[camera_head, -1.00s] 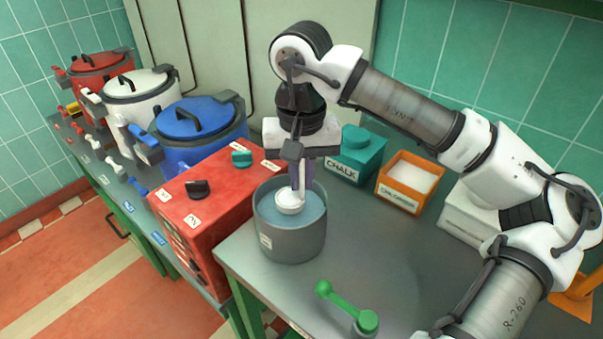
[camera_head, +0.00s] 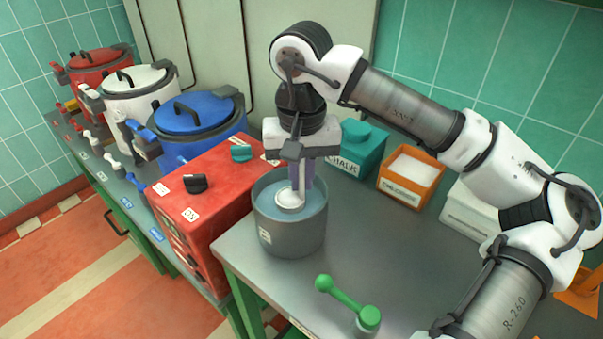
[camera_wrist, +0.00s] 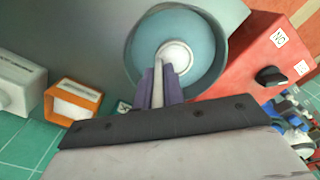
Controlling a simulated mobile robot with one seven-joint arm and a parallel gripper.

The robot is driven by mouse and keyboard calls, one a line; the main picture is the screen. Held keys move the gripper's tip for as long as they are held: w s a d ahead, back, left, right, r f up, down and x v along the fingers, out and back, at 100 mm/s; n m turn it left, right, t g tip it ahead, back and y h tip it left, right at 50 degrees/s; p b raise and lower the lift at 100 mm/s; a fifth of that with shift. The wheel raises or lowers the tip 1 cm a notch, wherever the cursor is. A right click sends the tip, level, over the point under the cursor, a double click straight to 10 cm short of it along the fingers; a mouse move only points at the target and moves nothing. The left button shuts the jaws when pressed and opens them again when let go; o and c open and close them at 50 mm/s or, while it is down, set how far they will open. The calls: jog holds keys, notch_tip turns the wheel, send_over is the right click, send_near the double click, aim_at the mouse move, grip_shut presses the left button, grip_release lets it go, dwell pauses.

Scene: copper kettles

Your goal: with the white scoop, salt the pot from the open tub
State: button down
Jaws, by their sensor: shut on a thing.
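My gripper (camera_head: 302,172) points down over the grey pot (camera_head: 290,237), its purple fingers shut on the white scoop (camera_head: 290,200). In the wrist view, the fingers (camera_wrist: 160,90) hold the scoop's handle, and its round bowl (camera_wrist: 174,56) lies over the blue liquid (camera_wrist: 145,45) inside the pot's rim. I cannot tell whether the bowl touches the liquid or how much salt it holds. The open orange tub (camera_head: 402,193), full of white grains, stands right of the pot; its label is too small to read surely. It also shows in the wrist view (camera_wrist: 72,118).
A closed teal tub (camera_head: 362,150) marked CHALK stands behind the pot. A red box (camera_head: 205,205) with knobs is close on its left. A green-handled thing (camera_head: 345,302) lies in front. A white box (camera_head: 470,215) stands right. Blue, white and red lidded pots line the left.

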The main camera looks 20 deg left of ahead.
dwell(0.4)
jog(key=shift+r+p, duration=3.2)
jog(key=shift+r, duration=1.8)
jog(key=shift+f, duration=0.15)
